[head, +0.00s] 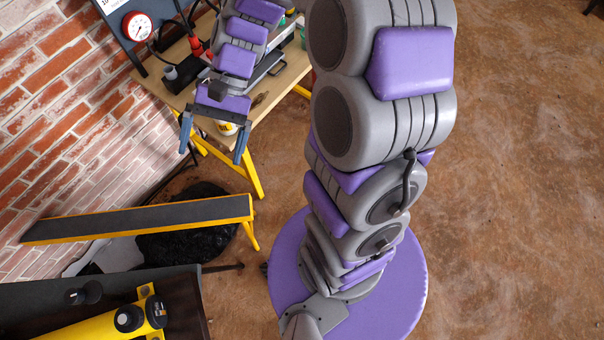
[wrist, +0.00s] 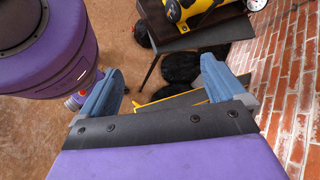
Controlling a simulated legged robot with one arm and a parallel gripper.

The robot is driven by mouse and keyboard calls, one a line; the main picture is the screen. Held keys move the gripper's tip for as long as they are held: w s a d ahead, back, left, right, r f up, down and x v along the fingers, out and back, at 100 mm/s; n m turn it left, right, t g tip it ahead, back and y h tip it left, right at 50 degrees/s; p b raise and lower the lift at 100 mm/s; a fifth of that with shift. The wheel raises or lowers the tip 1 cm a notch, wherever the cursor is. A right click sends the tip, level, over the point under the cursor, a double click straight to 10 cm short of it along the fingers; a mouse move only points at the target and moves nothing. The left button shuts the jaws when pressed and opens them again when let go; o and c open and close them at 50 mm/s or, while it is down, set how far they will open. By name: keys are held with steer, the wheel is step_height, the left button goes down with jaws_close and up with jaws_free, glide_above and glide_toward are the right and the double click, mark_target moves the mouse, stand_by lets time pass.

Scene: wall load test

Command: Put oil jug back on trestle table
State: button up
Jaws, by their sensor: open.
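The trestle table (head: 262,103) has a wooden top and yellow legs and stands by the brick wall at the upper left of the head view. My gripper (head: 211,152) hangs over its near edge with its two blue fingers spread apart. In the wrist view my gripper (wrist: 162,72) is also open, with nothing between the fingers. A small white and yellow item (head: 228,128) shows partly behind my gripper in the head view; I cannot tell whether it is the oil jug. No oil jug is clearly identifiable in either view.
A yellow-edged grey beam (head: 140,219) stands below the trestle table, with a black bag (head: 185,245) beneath. A dark table (head: 190,285) with a yellow tool (head: 100,325) is at the lower left. Brown floor (head: 510,190) is clear at right.

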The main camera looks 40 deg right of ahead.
steer(key=s+d+n+t+h, duration=0.1)
steer(key=s+d+h, duration=0.3)
steer(key=s, duration=0.4)
steer(key=s+d+r+n+t+h, duration=0.1)
steer(key=s+d+n+h, duration=0.3)
steer(key=s, duration=0.4)
steer(key=shift+s+d+r+t+h, duration=0.25)
steer(key=shift+d+r+t+h, duration=0.05)
steer(key=shift+d+t, duration=0.45)
